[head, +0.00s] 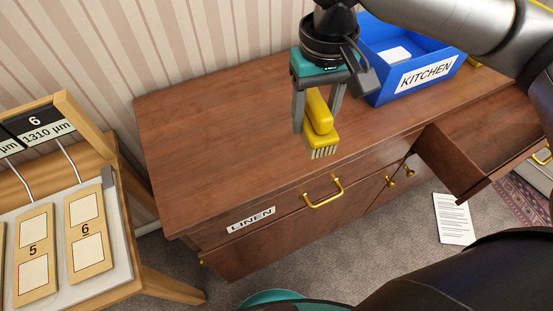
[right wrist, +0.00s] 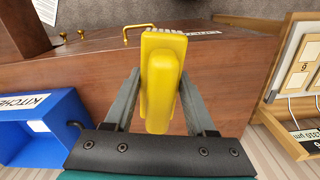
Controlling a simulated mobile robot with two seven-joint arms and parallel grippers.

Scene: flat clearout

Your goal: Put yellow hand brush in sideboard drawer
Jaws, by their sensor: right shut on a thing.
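The yellow hand brush (head: 319,112) is held above the brown sideboard (head: 220,130), its pale bristles toward the sideboard's front edge. My right gripper (head: 317,118) is shut on the brush. In the right wrist view the brush (right wrist: 160,78) lies between the two grey fingers. The sideboard's left drawer (head: 280,216) has a LINEN label and a brass handle and looks shut. A drawer at the right (head: 465,165) is pulled out; its inside is mostly out of sight. My left gripper is not in view.
A blue KITCHEN bin (head: 400,75) with something white inside stands on the sideboard top at the right. A wooden rack (head: 130,270) with numbered cards is at the left. A sheet of paper (head: 453,218) lies on the carpet. The left of the sideboard top is clear.

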